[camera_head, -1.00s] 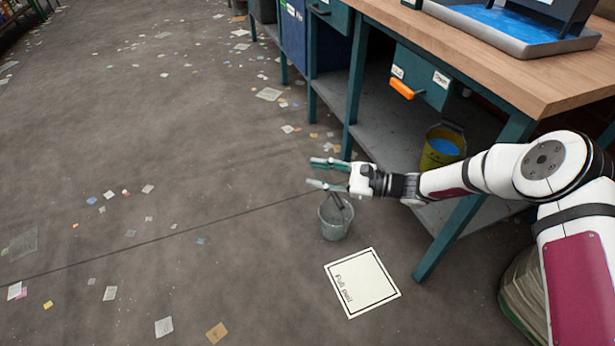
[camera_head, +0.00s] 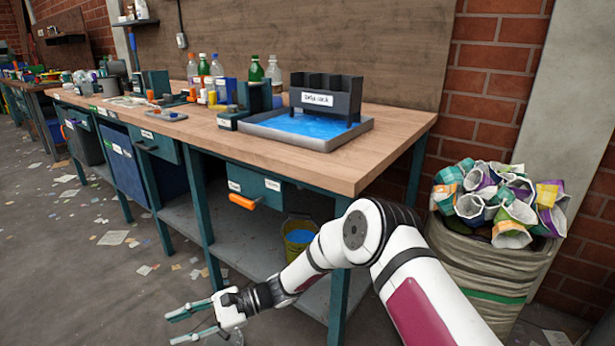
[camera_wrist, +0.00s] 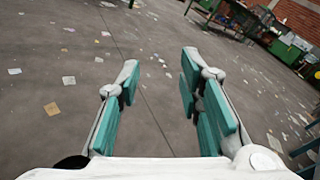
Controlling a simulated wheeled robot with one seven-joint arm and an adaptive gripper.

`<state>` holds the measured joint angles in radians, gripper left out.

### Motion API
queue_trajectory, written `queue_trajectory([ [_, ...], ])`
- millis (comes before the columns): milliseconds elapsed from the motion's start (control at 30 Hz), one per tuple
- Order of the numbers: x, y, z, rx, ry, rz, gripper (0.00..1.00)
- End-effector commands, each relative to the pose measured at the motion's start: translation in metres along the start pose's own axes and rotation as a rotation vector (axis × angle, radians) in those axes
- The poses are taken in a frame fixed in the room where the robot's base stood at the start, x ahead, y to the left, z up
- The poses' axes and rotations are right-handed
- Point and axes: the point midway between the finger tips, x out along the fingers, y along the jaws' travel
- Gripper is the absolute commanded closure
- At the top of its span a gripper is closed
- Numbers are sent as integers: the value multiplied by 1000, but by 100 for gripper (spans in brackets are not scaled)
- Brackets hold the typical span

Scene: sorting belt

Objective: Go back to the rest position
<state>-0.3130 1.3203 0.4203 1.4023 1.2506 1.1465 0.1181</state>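My gripper (camera_head: 192,324) is low at the bottom left of the head view, beside the workbench and above the floor. Its two teal-padded fingers are spread apart. In the wrist view my gripper (camera_wrist: 160,75) is open, with only bare floor showing between the fingers. My arm reaches down and left from the lower right of the head view, in front of the bench.
The wooden workbench (camera_head: 335,170) carries a tray (camera_head: 345,138) of blue liquid, a dark rack (camera_head: 330,92) and several bottles. A yellow bucket (camera_head: 298,240) stands on its lower shelf. A full sack (camera_head: 480,270) stands at right. Floor at left has scattered paper.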

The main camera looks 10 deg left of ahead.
Motion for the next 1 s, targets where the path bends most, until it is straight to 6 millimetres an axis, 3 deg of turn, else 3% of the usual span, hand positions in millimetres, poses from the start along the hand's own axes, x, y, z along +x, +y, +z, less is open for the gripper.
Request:
queue_trajectory([
  [233, -48, -9, 70, -161, 82, 144, 67],
  [467, -107, 5, 141, -306, 203, 309, 67],
  [767, -185, 47, 227, -444, 392, 503, 67],
  [1000, -243, 98, 289, -510, 559, 638, 67],
])
